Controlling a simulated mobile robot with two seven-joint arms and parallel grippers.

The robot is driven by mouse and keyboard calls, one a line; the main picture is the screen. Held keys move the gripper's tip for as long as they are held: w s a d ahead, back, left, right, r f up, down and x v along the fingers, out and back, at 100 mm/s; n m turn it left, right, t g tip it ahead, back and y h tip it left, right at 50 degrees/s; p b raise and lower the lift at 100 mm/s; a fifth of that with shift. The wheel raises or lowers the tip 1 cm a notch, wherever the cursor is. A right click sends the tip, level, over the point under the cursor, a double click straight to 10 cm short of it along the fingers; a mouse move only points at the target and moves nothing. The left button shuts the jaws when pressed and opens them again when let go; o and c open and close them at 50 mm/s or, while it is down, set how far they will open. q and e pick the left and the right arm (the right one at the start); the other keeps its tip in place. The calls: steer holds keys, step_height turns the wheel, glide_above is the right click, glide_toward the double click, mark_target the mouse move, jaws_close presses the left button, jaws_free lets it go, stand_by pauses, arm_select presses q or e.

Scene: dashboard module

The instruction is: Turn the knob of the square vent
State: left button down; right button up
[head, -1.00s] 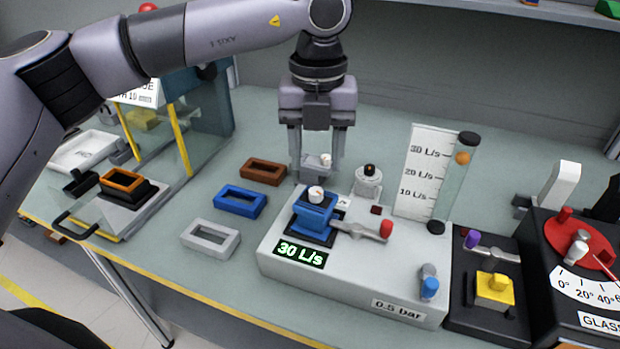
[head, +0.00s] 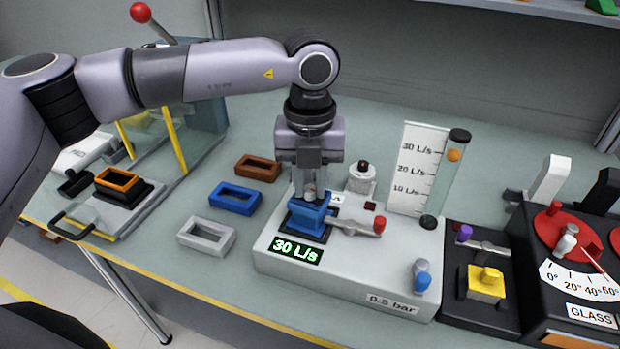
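The square vent is a blue block-shaped fitting (head: 309,219) on a dark square base, on the left of the white test unit (head: 340,268). A small pale knob (head: 309,193) sits on its top, mostly hidden by the gripper. My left gripper (head: 309,190) points straight down over the vent, its fingertips at knob height. The fingers are close together on either side of the knob and look shut on it. A lever with a red end (head: 379,224) lies just right of the vent. The display (head: 296,249) reads 30 L/s. My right gripper is not in view.
Brown, blue and grey frames (head: 207,236) lie left. A black unit with a yellow block (head: 487,284) stands right.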

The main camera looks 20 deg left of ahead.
mark_target(310, 188)
arm_select(q)
steer(key=shift+f+m+b, duration=0.15)
steer(key=shift+m+b, duration=0.25)
steer(key=shift+b, duration=0.2)
steer(key=shift+m+b, duration=0.5)
steer(key=shift+m, duration=0.2)
steer(key=shift+r, duration=0.2)
steer(key=c, duration=0.9)
jaws_free()
steer(key=shift+c, duration=0.2)
step_height(310, 188, up, 7)
steer(key=shift+r+b, duration=0.1)
steer(key=shift+b, duration=0.35)
